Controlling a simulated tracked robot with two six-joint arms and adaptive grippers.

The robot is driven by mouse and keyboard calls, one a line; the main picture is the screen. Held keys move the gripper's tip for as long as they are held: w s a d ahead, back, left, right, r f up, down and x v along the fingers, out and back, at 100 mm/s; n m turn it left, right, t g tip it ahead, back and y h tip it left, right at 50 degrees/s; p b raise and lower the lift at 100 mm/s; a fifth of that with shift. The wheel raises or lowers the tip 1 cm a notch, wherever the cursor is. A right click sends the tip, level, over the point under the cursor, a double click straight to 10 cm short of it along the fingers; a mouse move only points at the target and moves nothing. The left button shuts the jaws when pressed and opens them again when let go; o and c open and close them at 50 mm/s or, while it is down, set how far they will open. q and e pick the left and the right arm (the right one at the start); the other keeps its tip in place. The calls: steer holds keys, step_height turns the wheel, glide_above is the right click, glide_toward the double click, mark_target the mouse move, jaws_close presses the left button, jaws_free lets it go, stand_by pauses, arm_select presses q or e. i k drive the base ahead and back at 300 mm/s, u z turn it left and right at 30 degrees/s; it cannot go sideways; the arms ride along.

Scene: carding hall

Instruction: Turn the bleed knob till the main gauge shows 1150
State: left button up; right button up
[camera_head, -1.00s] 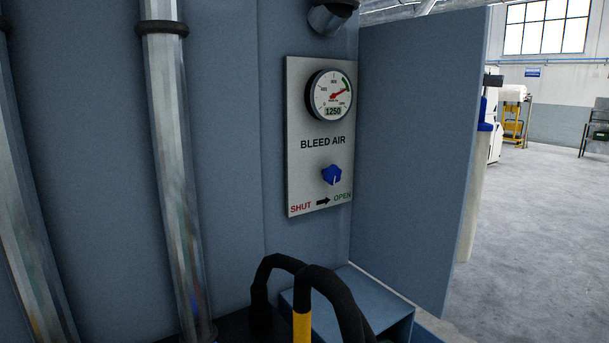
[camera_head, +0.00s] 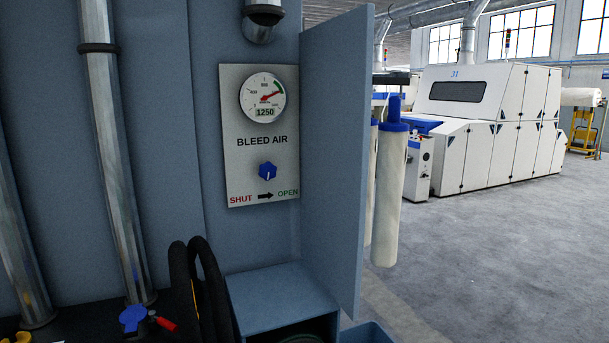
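The blue bleed knob (camera_head: 268,171) sits on a grey plate (camera_head: 238,108) marked BLEED AIR, with SHUT, an arrow and OPEN printed below it. Its white pointer mark points about straight down. The main gauge (camera_head: 263,94) is round and white, above the knob, with a red needle pointing right and upward. Its digital window reads 1250. Neither of my grippers shows in the view.
A blue-grey panel (camera_head: 332,150) stands out to the right of the plate. A blue box (camera_head: 285,290) and black hoses (camera_head: 205,290) are below. Metal pipes (camera_head: 110,150) run up the left. White machines (camera_head: 490,125) stand beyond open floor.

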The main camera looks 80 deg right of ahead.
mark_target(268, 170)
steer(key=z, duration=0.3)
steer(key=k, duration=0.25)
steer(key=z, duration=1.1)
steer(key=i, duration=0.6)
steer(key=u, duration=0.2)
steer(key=k, duration=0.75)
steer(key=z, duration=0.2)
steer(key=i, duration=0.75)
steer(key=u, duration=0.1)
